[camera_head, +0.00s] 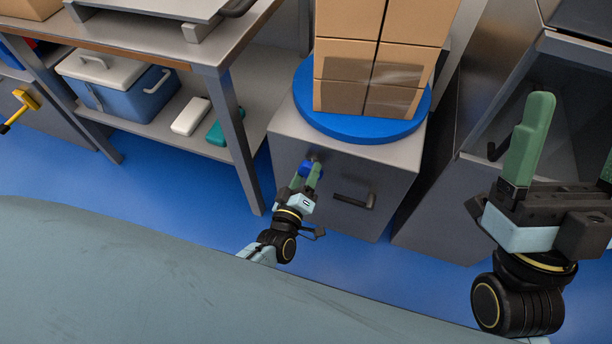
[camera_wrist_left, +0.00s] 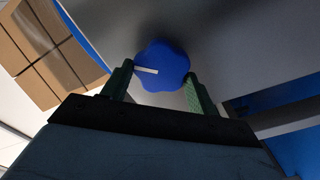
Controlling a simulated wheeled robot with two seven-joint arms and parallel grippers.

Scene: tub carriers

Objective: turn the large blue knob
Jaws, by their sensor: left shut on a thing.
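The large blue knob (camera_head: 304,169) is on the front of the grey cabinet (camera_head: 285,145), left of its dark handle. In the left wrist view the knob (camera_wrist_left: 163,62) has a lobed rim and a white pointer mark aimed to the left of that picture. My left gripper (camera_head: 309,174) is shut on the knob, with one green finger on each side of it; both fingers also show in the left wrist view (camera_wrist_left: 160,78). My right gripper (camera_head: 570,150) is at the right edge of the head view, open and apart from the knob, its second finger partly cut off.
A blue turntable (camera_head: 330,122) on the cabinet carries stacked cardboard boxes (camera_head: 350,65). A dark drawer handle (camera_head: 354,199) sits right of the knob. A workbench (camera_head: 150,40) with a cooler (camera_head: 115,85) on its shelf stands left. A grey cabinet (camera_head: 440,200) stands right.

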